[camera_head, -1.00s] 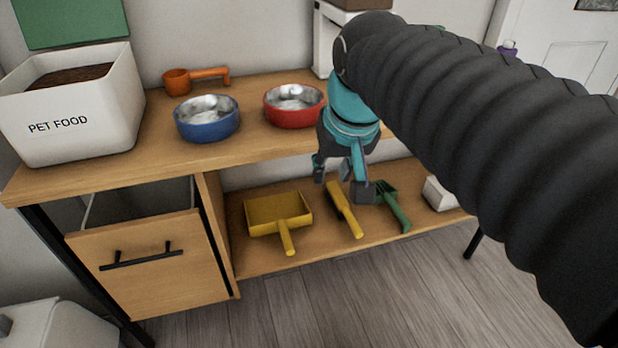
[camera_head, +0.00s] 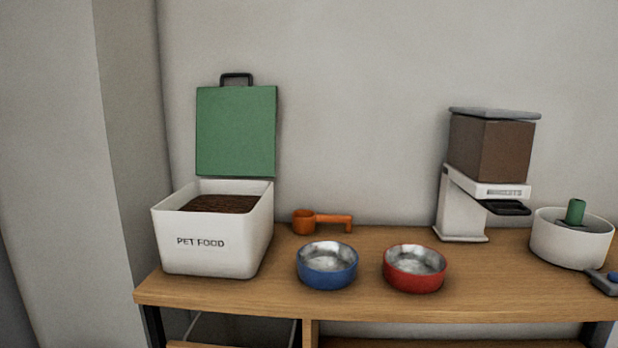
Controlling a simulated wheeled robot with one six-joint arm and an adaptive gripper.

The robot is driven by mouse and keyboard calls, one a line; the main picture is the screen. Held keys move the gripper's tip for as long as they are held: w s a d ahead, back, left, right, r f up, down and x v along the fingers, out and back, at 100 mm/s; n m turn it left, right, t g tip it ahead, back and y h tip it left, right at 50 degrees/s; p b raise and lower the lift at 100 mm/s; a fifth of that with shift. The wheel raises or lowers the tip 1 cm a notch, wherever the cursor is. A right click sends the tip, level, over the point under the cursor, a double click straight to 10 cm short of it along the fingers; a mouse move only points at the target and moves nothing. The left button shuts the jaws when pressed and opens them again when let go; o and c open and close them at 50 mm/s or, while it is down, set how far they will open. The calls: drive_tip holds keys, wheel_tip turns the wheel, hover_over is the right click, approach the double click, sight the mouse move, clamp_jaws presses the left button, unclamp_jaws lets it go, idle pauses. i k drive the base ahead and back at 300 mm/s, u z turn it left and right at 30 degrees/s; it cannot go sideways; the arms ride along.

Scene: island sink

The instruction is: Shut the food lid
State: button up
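The white pet food box (camera_head: 245,243) stands at the left end of the wooden table, with brown food inside. Its green lid (camera_head: 237,132) is open and stands upright at the back edge of the box. A black handle (camera_head: 237,78) is on the lid's top edge. My gripper is not in view now.
An orange scoop (camera_head: 322,222) lies right of the box. A blue bowl (camera_head: 327,266) and a red bowl (camera_head: 414,269) stand in front of it. A food dispenser (camera_head: 462,205) and a white round container (camera_head: 571,239) are further right. A wall pillar is close on the left.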

sight(236, 134)
drive_tip(key=k, duration=1.05)
drive_tip(key=u, duration=0.9)
drive_tip(key=i, duration=0.9)
drive_tip(key=u, duration=0.05)
